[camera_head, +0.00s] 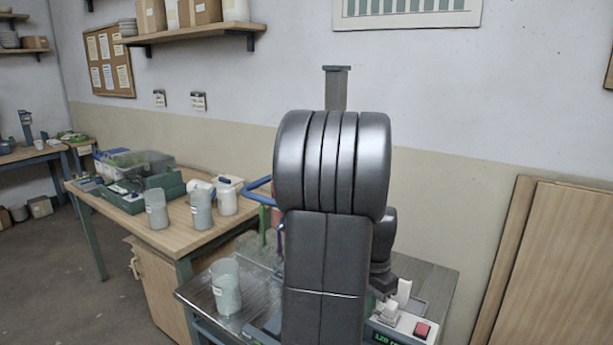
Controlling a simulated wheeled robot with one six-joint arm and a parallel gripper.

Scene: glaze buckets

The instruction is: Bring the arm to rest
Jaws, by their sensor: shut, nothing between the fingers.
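My arm's large dark grey links stand upright in the middle of the head view and cover much of the near bench. My gripper (384,284) shows only in part, as a dark shape behind the right side of the arm, low over the bench. It is shut and holds nothing that I can see. Its fingertips are hard to make out against pale parts below. A grey bucket (226,287) stands upright on the near bench (262,299), left of the arm and apart from it.
A device with a red button (422,330) and green display sits close below the gripper. A blue curved bar (258,183) is left of the arm. The wooden table (115,220) holds several containers and a green crate (170,187). Wooden panels (545,270) lean at right.

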